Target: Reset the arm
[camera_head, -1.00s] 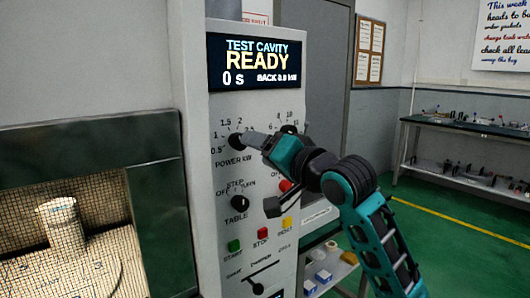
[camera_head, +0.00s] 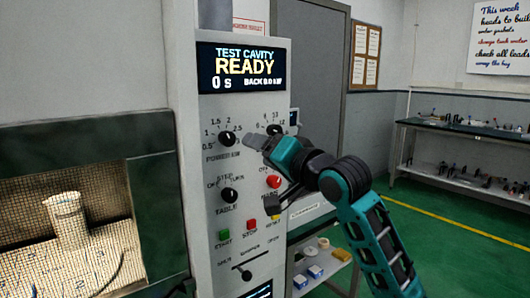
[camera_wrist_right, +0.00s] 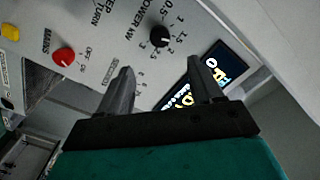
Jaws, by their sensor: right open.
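My right gripper (camera_head: 254,141) is open and empty in front of the control panel (camera_head: 208,175). In the head view it stands just right of the black POWER KW knob (camera_head: 227,139), apart from it. It partly covers the scale of the second upper knob (camera_head: 275,130). In the right wrist view the two fingers (camera_wrist_right: 164,68) are spread, with nothing between them. The power knob (camera_wrist_right: 159,37) shows beyond the fingertips there. My left gripper is not in view.
The display (camera_head: 240,68) reads READY and 0 s. Below are a table knob (camera_head: 229,195), a red mains knob (camera_head: 273,182) and START, STOP and RESET buttons. A cylinder (camera_head: 67,218) stands in the cavity at left. A bench (camera_head: 465,132) is at far right.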

